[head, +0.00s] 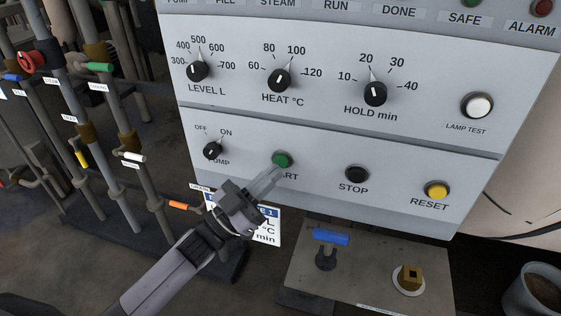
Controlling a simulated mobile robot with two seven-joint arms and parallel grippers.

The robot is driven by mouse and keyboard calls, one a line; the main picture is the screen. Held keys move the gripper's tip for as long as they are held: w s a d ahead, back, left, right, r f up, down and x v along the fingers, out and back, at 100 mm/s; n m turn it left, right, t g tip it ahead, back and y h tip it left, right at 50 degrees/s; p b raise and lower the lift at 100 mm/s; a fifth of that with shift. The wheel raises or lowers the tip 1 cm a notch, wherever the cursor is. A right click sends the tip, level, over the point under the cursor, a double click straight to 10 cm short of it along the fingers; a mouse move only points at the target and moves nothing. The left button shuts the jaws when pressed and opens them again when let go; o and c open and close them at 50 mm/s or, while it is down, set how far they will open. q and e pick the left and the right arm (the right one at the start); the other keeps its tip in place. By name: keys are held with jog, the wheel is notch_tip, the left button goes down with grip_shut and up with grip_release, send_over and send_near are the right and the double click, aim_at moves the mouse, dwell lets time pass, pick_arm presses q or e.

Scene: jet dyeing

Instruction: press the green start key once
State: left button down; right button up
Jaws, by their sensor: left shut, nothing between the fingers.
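The green start key (282,159) is a round button on the lower part of the grey control panel (330,140). Its START label is partly hidden by my left gripper (274,176). The left gripper is shut and empty, with its fingertips just below the green key in the picture. I cannot tell whether the tips touch the key or the panel. My right gripper is not in view.
The black STOP button (357,173) and yellow RESET button (437,190) are to the right; the PUMP switch (212,150) is to the left. Pipes with coloured valve handles stand at the left. Below is a plate with a blue-handled valve (331,237).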

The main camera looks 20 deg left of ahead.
pick_arm(q)
jog(key=shift+w, duration=0.1)
jog(key=shift+w, duration=0.3)
jog(key=shift+w+b, duration=0.35)
jog(key=shift+w, duration=0.1)
dwell(0.7)
jog(key=shift+s, duration=0.1)
dwell(0.4)
jog(key=shift+s+p, duration=0.5)
jog(key=shift+s, duration=0.25)
jog(key=s+p, duration=0.2)
jog(key=s, duration=0.3)
jog(key=shift+a, duration=0.1)
